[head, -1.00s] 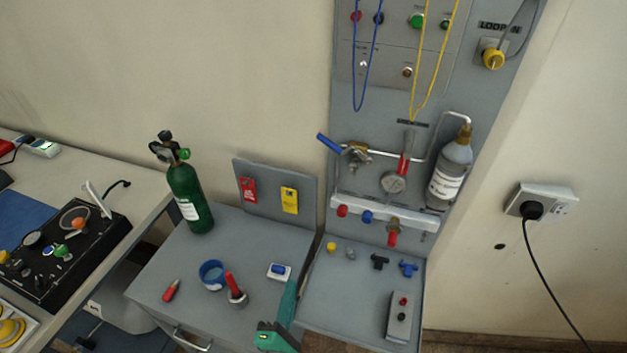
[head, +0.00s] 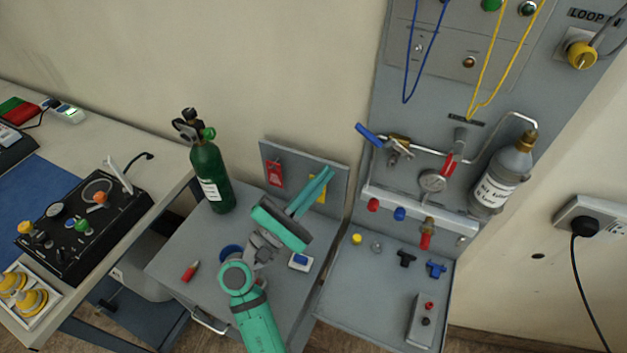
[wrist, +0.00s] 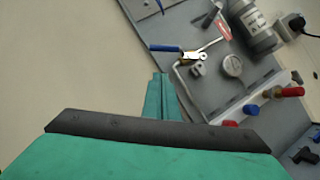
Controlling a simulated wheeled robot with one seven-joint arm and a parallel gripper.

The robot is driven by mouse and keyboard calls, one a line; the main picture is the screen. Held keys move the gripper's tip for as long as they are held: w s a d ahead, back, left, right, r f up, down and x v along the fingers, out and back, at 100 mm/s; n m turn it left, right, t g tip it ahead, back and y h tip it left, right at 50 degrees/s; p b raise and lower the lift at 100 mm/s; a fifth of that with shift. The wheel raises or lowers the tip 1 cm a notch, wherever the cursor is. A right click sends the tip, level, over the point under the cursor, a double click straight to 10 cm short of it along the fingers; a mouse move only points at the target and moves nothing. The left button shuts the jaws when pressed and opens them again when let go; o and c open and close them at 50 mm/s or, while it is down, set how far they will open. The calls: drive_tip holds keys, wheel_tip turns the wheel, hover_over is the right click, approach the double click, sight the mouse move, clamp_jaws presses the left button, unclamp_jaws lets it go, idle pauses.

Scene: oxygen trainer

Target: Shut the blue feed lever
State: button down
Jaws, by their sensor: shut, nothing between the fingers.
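The blue feed lever (head: 370,135) sits on the pipe at the left of the grey wall panel. It slants up and left from its brass valve (head: 399,143). In the wrist view the blue lever (wrist: 165,48) lies ahead of my fingers, slightly above them. My gripper (head: 325,175) is teal and shut, with nothing between its fingers. It is to the lower left of the lever, in front of the small upright tag board, and apart from the lever. In the wrist view my fingertips (wrist: 160,78) point toward the valve area.
A red lever (head: 451,163), a gauge (head: 432,181) and a grey bottle (head: 503,178) are right of the blue lever. A green cylinder (head: 210,176) stands on the left of the cabinet. Yellow and blue cords hang above. Bare wall lies left of the panel.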

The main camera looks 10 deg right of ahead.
sight(364, 134)
drive_tip(key=w+d+r, duration=0.2)
drive_tip(key=d+r, duration=0.3)
drive_tip(key=d, duration=0.1)
drive_tip(key=shift+w+d+r, duration=0.15)
drive_tip(key=shift+d+r, duration=0.25)
drive_tip(key=shift+w, duration=0.1)
idle(0.6)
